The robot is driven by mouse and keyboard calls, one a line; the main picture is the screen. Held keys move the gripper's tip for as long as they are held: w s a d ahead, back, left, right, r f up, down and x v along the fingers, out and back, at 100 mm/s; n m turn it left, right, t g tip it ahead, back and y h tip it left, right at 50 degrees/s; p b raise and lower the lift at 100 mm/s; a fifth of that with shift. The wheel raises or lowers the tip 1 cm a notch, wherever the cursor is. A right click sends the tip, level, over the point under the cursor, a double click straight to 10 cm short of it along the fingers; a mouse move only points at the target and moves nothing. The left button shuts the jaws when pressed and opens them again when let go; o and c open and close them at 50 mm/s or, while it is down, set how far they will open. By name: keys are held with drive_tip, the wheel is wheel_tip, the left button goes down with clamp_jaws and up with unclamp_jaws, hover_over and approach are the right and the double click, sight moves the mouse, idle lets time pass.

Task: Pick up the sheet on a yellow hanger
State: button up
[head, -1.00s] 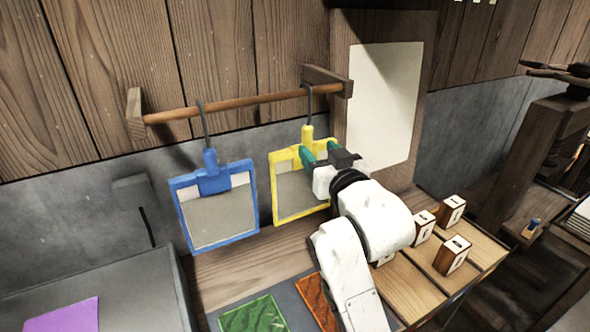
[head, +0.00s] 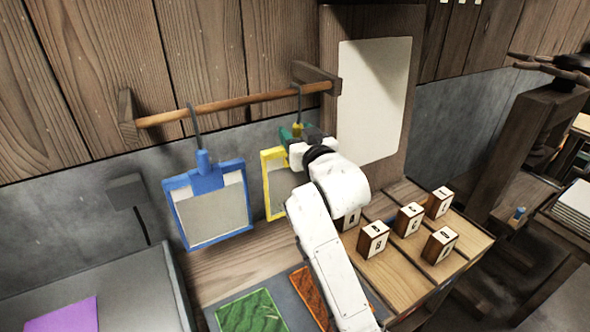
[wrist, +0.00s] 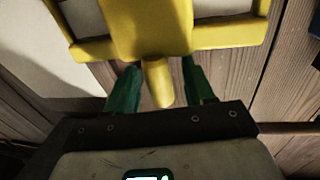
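The sheet on a yellow hanger (head: 266,185) hangs from the wooden rod (head: 225,103) by a dark hook. It is a yellow frame around a grey sheet, partly hidden behind my arm. My gripper (head: 302,131), with green fingers, is at the hanger's yellow top stem. In the wrist view the yellow hanger (wrist: 150,28) fills the top, and its stem lies between the two fingers of my gripper (wrist: 160,80). Narrow gaps show on both sides of the stem, so the gripper is open around it.
A blue-framed sheet (head: 208,205) hangs to the left on the same rod. A wooden board with a pale panel (head: 375,95) stands close on the right. Below are green (head: 250,313) and orange pads and several marked wooden blocks (head: 373,240).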

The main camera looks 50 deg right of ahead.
clamp_jaws()
drive_tip(key=shift+r, duration=0.1)
idle(0.5)
